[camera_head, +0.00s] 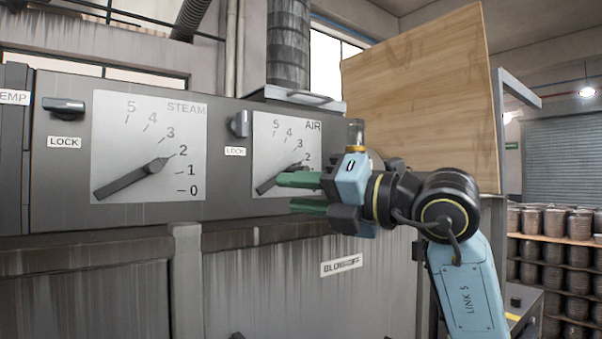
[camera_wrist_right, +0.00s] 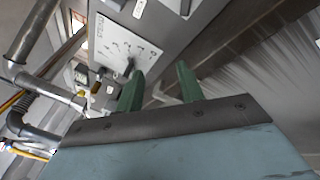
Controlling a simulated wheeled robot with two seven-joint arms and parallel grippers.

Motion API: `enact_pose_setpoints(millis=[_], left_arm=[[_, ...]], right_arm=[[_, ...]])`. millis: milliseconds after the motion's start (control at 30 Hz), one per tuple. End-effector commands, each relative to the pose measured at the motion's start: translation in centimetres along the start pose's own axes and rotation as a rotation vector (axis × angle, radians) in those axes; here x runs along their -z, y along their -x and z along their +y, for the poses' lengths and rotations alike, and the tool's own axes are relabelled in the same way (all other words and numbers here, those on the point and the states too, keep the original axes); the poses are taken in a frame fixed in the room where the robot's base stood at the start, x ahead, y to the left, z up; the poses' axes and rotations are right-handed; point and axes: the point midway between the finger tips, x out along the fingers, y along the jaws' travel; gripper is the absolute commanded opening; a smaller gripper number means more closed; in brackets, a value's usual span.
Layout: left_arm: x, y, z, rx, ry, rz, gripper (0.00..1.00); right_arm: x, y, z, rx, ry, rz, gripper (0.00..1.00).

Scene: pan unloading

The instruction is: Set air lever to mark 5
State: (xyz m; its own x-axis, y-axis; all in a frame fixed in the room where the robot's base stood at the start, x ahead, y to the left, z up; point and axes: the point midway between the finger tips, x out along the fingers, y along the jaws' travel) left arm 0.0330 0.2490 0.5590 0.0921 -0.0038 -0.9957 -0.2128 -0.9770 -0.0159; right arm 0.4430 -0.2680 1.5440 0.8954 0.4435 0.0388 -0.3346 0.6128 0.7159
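The air dial (camera_head: 268,140) is a white plate marked 0 to 5 on the grey panel. Its dark air lever (camera_head: 266,186) slants from the lower left up to the right. The lever's upper end lies near the low marks, around 1 and 2, partly hidden by my gripper. My right gripper (camera_head: 283,193) is open, its two green fingers in front of the dial's lower right. In the right wrist view the fingers (camera_wrist_right: 161,76) are apart with nothing between them. A dial plate (camera_wrist_right: 112,48) shows beyond the left finger; its label is unclear. My left gripper is out of view.
The steam dial (camera_head: 130,140) is to the left, its lever (camera_head: 130,178) near 2. Lock knobs (camera_head: 240,123) (camera_head: 64,107) sit beside the dials. A wooden board (camera_head: 425,95) stands behind my right arm. Shelves of cans (camera_head: 550,255) are at far right.

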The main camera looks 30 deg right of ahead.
Motion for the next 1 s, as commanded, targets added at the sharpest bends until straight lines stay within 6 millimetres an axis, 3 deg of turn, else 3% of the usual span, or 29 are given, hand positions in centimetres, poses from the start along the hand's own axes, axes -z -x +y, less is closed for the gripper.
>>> enact_pose_setpoints(millis=[33,133,233,367,1000], left_arm=[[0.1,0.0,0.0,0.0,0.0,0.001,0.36],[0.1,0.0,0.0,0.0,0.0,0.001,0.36],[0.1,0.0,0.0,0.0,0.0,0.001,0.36],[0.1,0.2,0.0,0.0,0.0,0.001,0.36],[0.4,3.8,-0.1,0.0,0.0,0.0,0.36]], right_arm=[[-2.3,1.2,-0.3,0.077,0.006,-0.068,0.38],[-5.3,3.2,-1.2,0.195,-0.013,-0.169,0.38],[-6.9,4.5,-1.7,0.261,-0.035,-0.232,0.38],[-7.7,4.6,-2.1,0.29,-0.048,-0.256,0.38],[-10.5,-6.1,-5.2,0.289,-0.047,-0.252,0.38]])
